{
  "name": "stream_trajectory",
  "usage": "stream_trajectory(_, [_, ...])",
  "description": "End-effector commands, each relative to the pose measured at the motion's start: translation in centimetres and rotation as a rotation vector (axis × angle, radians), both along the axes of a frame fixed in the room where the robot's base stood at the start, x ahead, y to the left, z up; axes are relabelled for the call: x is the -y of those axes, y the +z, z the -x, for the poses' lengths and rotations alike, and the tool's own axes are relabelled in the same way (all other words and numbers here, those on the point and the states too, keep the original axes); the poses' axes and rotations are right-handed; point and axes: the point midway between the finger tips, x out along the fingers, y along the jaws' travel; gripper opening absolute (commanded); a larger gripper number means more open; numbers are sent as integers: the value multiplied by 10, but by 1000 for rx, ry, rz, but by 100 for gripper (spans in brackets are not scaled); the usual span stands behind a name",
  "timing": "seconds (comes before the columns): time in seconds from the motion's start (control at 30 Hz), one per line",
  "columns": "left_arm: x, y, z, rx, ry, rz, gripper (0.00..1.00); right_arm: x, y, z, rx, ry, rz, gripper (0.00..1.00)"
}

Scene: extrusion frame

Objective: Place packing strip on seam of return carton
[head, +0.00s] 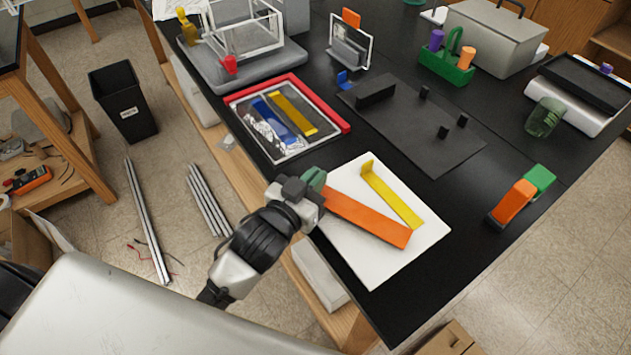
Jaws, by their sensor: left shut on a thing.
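My left gripper (314,188) comes in from the lower left and is shut on one end of a long flat orange strip (368,218). The strip reaches out to the right over a white board (378,268) at the table's near corner; I cannot tell whether it touches the board. A yellow strip with an upturned end (393,197) lies on the board beside the orange one. The fingertips are partly hidden near a green piece. No carton is clearly identifiable on the table; a brown cardboard box (452,341) shows at the bottom edge. My right gripper is not in view.
A red-edged tray (336,117) holds a blue and a yellow strip. A dark plate (415,135) with small black blocks lies behind the board. An orange and green block (513,201) stands at right. The black tabletop between board and block is clear.

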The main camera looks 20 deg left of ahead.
Motion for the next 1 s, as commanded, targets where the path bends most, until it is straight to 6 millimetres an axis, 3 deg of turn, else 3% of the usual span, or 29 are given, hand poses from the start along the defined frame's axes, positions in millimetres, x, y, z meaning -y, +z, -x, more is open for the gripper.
stream_trajectory(0.1, [0, -12, 0, -1, 0, 1, 0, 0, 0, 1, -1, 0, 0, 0])
stream_trajectory(0.47, [0, -15, 0, 1, 0, 0, 0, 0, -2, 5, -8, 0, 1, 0])
stream_trajectory(0.5, [0, -15, 0, 1, 0, 0, 9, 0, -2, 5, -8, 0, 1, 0])
stream_trajectory(0.67, [0, -15, 0, 1, 0, 0, 31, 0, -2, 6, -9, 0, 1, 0])
stream_trajectory(1.0, [0, -12, 2, 0, 0, -1, 31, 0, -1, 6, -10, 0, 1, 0])
